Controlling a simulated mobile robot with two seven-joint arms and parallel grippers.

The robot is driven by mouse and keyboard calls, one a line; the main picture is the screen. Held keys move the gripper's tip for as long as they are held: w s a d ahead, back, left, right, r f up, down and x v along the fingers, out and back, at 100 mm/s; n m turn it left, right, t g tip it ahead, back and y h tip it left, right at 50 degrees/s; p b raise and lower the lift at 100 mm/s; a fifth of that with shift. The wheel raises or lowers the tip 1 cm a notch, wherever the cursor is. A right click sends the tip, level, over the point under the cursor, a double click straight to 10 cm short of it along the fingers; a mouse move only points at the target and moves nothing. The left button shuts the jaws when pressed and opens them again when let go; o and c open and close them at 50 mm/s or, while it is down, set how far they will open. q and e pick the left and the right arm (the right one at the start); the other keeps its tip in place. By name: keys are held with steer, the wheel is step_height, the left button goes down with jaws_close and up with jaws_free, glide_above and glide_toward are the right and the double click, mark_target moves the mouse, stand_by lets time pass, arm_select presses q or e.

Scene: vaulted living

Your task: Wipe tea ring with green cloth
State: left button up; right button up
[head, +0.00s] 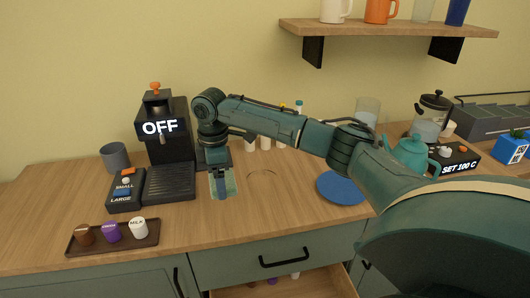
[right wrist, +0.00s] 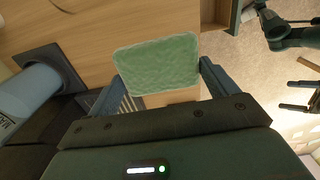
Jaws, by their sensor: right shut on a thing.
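A faint brown tea ring (head: 262,173) marks the wooden counter (head: 285,205), to the right of the coffee machine. In the right wrist view the green cloth (right wrist: 158,64) spreads flat between the fingers. I cannot tell whether the cloth touches the counter. Part of what looks like my left arm shows at the top right of the right wrist view, but its finger state is unclear.
The coffee machine (head: 165,140) reads OFF. A tray (head: 110,242) with several labelled capsules lies at the front left. A blue plate (head: 342,188) and a teal kettle (head: 410,152) are to the right. A drawer (head: 318,284) is open below.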

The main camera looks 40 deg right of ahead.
steer(key=w+d+f+n+b, duration=0.15)
steer(key=w+d+n, duration=0.25)
steer(key=d+n, duration=0.4)
steer(key=n+b, duration=0.3)
steer(key=n, duration=0.5)
glide_toward(265, 179)
step_height(265, 179, down, 3)
steer(key=b, duration=0.3)
steer(key=shift+f, duration=0.2)
arm_select(q)
steer(key=f, duration=0.2)
steer(key=d+f+n+t+b, duration=0.1)
steer(key=shift+f+h, duration=0.35)
steer(key=shift+h, duration=0.05)
arm_select(e)
steer(key=shift+f, duration=0.4)
arm_select(q)
steer(key=shift+w+r, duration=0.15)
steer(key=shift+r, duration=0.05)
steer(key=shift+f, duration=0.25)
arm_select(e)
steer(key=shift+f, duration=0.15)
arm_select(q)
steer(key=shift+f+b, duration=0.6)
steer(key=shift+b, duration=0.15)
arm_select(e)
steer(key=shift+f, duration=0.85)
